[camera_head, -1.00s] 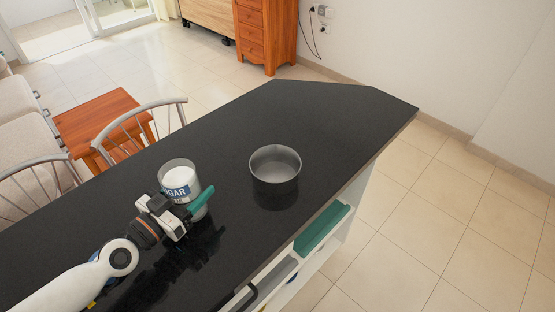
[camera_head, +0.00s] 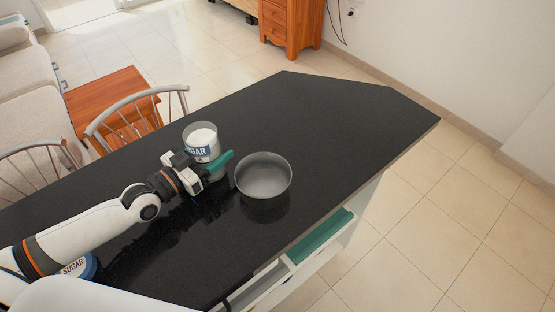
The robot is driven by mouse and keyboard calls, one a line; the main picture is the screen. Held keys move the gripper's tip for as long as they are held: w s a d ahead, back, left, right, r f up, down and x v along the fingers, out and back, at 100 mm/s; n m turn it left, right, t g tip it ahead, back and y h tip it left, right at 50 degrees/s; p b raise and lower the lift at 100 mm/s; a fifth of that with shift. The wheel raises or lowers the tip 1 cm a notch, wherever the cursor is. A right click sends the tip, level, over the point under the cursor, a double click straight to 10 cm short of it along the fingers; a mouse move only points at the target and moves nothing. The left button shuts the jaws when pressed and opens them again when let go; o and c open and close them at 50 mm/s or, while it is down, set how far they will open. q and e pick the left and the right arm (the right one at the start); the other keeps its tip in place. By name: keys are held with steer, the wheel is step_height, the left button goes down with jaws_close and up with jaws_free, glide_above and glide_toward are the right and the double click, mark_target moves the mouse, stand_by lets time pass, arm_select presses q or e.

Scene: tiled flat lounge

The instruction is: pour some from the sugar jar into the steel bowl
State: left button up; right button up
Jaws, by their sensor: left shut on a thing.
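The sugar jar (camera_head: 202,146) is clear glass with white contents and a blue SUGAR label. My left gripper (camera_head: 213,167) is shut on it from the near side, its teal finger showing against the jar. The jar is close to upright and seems to be held above the counter; its lower part is partly hidden by the gripper. The steel bowl (camera_head: 263,177), grey and round, stands on the black counter just right of the gripper, apart from the jar. It looks empty. My right gripper is not in view.
The black counter (camera_head: 330,115) is clear behind and right of the bowl. A round blue item labelled SUGAR (camera_head: 78,267) lies at lower left, partly hidden by my arm. Metal-backed chairs (camera_head: 140,115) and a wooden table (camera_head: 108,97) stand beyond the left edge.

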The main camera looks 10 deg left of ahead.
arm_select(q)
steer(key=shift+w+d+r, duration=0.1)
steer(key=shift+w, duration=0.15)
steer(key=shift+s, duration=0.1)
steer(key=shift+r, duration=0.1)
steer(key=m+p, duration=0.1)
steer(key=p, duration=0.1)
steer(key=m+g+p, duration=0.1)
steer(key=shift+d+r+y+p, duration=0.3)
steer(key=shift+d+r+p, duration=0.05)
steer(key=shift+r, duration=0.05)
steer(key=shift+d+m+p, duration=0.2)
steer(key=shift+m+p, duration=0.4)
steer(key=shift+p, duration=0.4)
steer(key=shift+s+f+y, duration=0.1)
steer(key=shift+f+y, duration=0.05)
steer(key=shift+y, duration=0.15)
steer(key=shift+d+r+m+p, duration=0.1)
steer(key=shift+r+m+p, duration=0.2)
steer(key=shift+p, duration=0.15)
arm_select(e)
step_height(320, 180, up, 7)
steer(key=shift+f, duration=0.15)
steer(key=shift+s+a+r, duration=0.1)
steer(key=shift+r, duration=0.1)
